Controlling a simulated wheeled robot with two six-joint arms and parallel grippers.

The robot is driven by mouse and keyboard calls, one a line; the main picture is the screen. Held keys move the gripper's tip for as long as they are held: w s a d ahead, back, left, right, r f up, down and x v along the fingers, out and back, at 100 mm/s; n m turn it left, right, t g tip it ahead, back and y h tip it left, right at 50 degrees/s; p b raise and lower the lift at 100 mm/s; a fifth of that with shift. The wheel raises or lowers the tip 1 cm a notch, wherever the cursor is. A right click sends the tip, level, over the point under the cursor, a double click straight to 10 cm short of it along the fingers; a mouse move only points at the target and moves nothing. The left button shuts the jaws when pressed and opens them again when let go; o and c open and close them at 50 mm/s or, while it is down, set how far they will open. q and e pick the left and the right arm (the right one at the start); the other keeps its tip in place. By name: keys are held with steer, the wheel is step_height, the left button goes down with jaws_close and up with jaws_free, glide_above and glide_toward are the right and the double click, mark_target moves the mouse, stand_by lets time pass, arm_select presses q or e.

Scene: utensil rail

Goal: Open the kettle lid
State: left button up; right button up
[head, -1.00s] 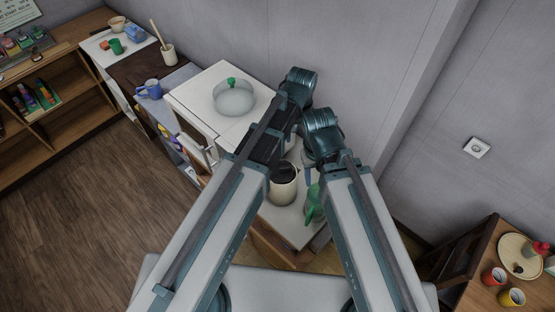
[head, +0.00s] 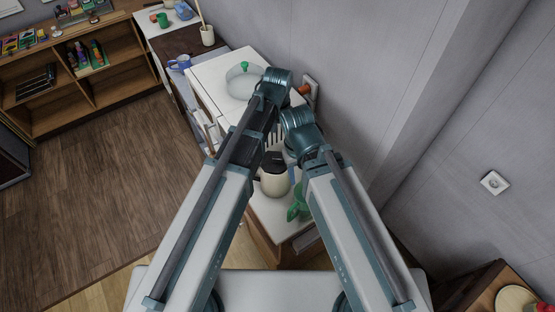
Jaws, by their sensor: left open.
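The kettle (head: 274,182) is a cream vessel with a dark top. It stands upright on the light counter between my two arms. My left gripper (head: 273,157) is dark and open, close over the kettle's top in the picture. Its fingertips are hard to tell from the dark lid, so I cannot tell whether they touch. My left arm hides part of the area behind the kettle. My right arm comes in from the right and bends near the kettle's right side. Its gripper is hidden behind its own links.
A grey dome with a green knob (head: 244,66) sits behind on a white surface. A blue mug (head: 180,63) stands further left. The wall is close on the right.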

mark_target(278, 158)
arm_select(q)
step_height(278, 158, down, 11)
steer(key=b, duration=1)
steer(key=shift+f, duration=0.2)
arm_select(e)
step_height(278, 158, down, 11)
steer(key=shift+f, duration=0.2)
arm_select(q)
jaws_close()
